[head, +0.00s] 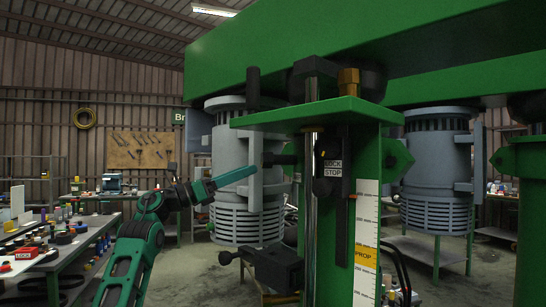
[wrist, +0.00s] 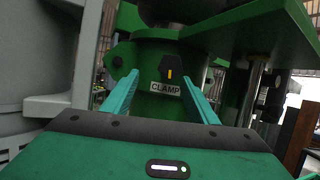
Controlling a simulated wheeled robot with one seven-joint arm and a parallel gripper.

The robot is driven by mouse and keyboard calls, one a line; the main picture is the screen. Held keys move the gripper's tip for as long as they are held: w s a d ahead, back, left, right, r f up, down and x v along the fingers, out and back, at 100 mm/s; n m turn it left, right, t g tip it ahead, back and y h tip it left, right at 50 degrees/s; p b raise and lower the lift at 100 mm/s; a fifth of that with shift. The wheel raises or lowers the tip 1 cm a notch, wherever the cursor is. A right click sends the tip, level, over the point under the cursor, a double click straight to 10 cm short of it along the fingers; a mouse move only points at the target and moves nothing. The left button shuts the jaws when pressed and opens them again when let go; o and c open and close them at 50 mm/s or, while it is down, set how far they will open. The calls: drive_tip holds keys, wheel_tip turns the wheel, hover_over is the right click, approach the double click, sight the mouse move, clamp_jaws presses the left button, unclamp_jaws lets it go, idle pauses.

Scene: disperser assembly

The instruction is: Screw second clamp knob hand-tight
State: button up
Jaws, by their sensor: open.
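In the wrist view a green clamp housing carries a white label reading CLAMP (wrist: 165,88). The marked knob lies ahead of the fingers; I cannot tell how far. In the head view my gripper (head: 254,169) points right, in front of the grey motor; the marked knob cannot be made out there.
A grey motor (head: 235,145) hangs behind my gripper. A green column with a LOCK STOP label (head: 333,168), a steel rod (head: 311,200) and a scale (head: 366,245) stands to the right. A black block (head: 275,267) juts out below. A cluttered bench (head: 50,262) is at left.

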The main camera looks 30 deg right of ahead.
sight(267, 160)
drive_tip(key=shift+s+a+r+m+g, duration=0.1)
drive_tip(key=shift+s+r+m+g, duration=0.35)
drive_tip(key=shift+s+r, duration=0.5)
drive_tip(key=x, duration=1)
drive_tip(key=shift+d+r, duration=0.15)
drive_tip(key=shift+d, duration=0.1)
